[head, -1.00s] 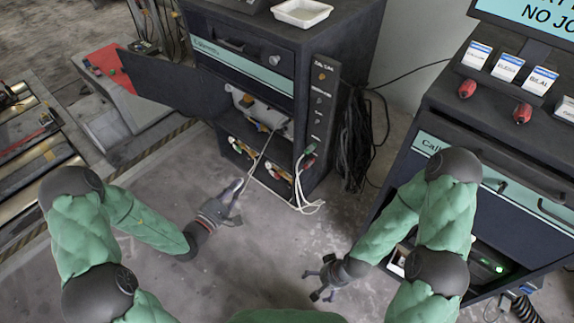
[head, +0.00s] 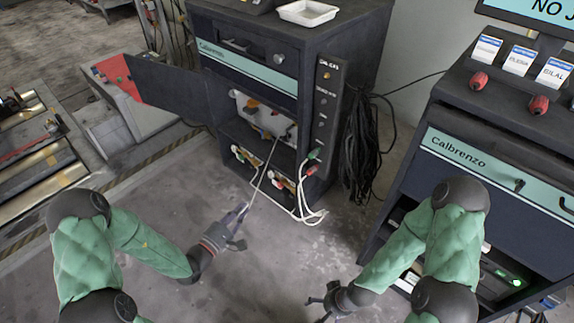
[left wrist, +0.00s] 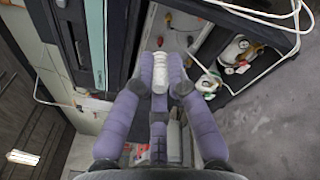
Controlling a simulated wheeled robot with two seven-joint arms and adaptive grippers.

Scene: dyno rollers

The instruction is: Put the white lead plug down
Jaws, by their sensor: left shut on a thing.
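My left gripper (head: 243,210) is in front of the open cabinet, above the floor. In the left wrist view its purple fingers are shut on the white lead plug (left wrist: 160,72), which sits between the fingertips. In the head view the plug itself is too small to make out. A white lead (head: 264,172) runs from the fingertips up toward the cabinet's shelf compartments. My right gripper (head: 318,301) is low in the head view, empty, with its fingers spread, near the right-hand cabinet.
The open cabinet (head: 243,62) holds a white container (head: 262,116) and coloured connectors on its shelves. Its dark door (head: 165,88) stands open to the left. White leads (head: 312,216) droop at its lower right corner. Black cables (head: 360,150) hang beside it. The floor in front is clear.

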